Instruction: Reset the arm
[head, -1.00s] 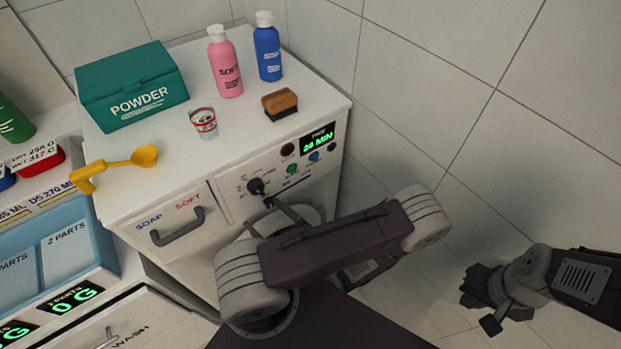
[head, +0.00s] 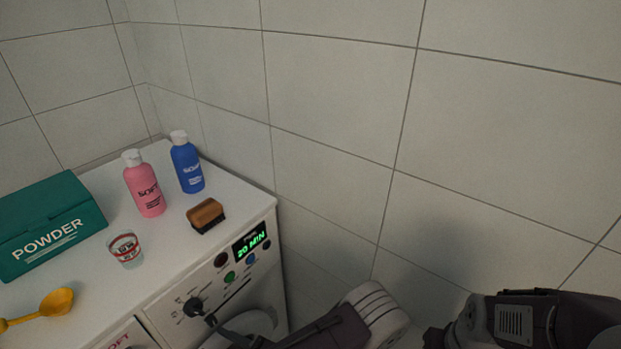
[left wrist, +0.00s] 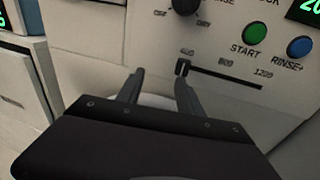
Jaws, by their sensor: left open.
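My left gripper (left wrist: 158,88) is open in the left wrist view, its two fingers pointing at the washing machine's control panel. The right-hand fingertip is close to the small slider (left wrist: 182,66) at the left part of its slot; I cannot tell whether they touch. The round dial (left wrist: 186,6) is just above. In the head view the left arm (head: 345,328) comes in low before the panel, with a finger near the dial (head: 193,307). My right gripper (head: 437,338) is at the bottom edge, mostly cut off, in front of the wall.
On the machine top (head: 165,255) stand a green powder box (head: 50,225), a pink bottle (head: 145,185), a blue bottle (head: 187,165), a brush (head: 206,214), a cup (head: 126,250) and a yellow scoop (head: 55,303). The display (head: 251,245) reads 20 MIN. Tiled wall (head: 330,90) closes the right.

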